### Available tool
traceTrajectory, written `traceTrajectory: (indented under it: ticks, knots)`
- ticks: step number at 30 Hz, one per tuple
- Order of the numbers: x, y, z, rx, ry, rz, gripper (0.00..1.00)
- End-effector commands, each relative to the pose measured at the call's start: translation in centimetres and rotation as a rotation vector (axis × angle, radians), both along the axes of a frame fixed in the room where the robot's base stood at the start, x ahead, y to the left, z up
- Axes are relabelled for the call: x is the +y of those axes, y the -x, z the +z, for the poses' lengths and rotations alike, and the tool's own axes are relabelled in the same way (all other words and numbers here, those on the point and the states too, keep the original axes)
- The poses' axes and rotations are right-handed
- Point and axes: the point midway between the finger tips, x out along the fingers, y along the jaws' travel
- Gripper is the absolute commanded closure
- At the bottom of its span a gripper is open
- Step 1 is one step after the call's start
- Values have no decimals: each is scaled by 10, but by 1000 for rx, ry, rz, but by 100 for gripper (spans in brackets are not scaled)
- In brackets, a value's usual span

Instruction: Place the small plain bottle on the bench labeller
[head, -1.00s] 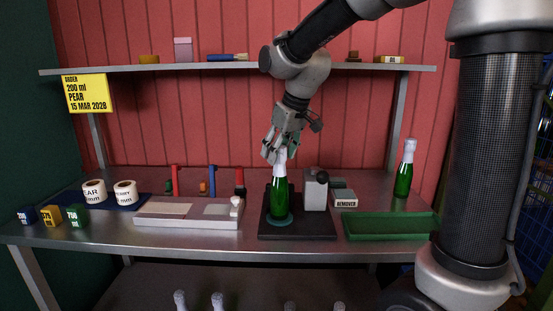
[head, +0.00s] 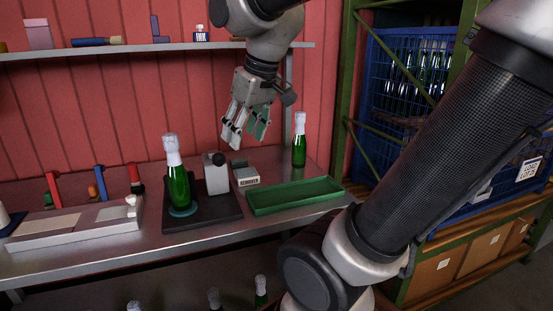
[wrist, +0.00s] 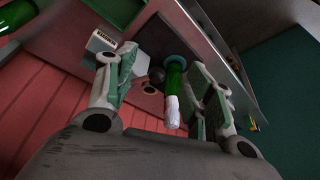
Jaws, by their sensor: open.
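A green bottle (head: 178,182) with a white foil top stands upright on the teal disc (head: 184,211) of a black-based bench device (head: 218,213), which looks like the labeller. The device has a grey block with a dark knob (head: 216,172). I see no label on this bottle. My gripper (head: 246,137) is open and empty, above and to the right of the bottle, apart from it. In the wrist view the bottle's white top (wrist: 172,112) shows between the spread fingers, farther off. A second green bottle (head: 299,146) with a white top stands at the back right of the bench.
A green tray (head: 295,196) lies at the bench's right end, beside a box marked REMOVER (head: 246,178). A grey and beige station (head: 70,225) lies to the left. A shelf (head: 130,50) runs above. A blue crate of bottles (head: 405,75) stands on a rack at right.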

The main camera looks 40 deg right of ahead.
Motion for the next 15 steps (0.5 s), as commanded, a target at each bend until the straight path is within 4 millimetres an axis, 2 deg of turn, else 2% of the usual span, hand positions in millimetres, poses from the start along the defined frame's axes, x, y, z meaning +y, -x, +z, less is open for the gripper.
traceTrajectory:
  ticks: [1,3,6,9,15]
  knots:
    - [-12,26,-13,-2,0,-50,47]
    - [-24,54,-29,-1,-1,-106,47]
    - [-32,79,-46,2,0,-159,47]
    - [-36,89,-53,3,0,-182,47]
    - [-36,89,-54,6,0,-183,47]
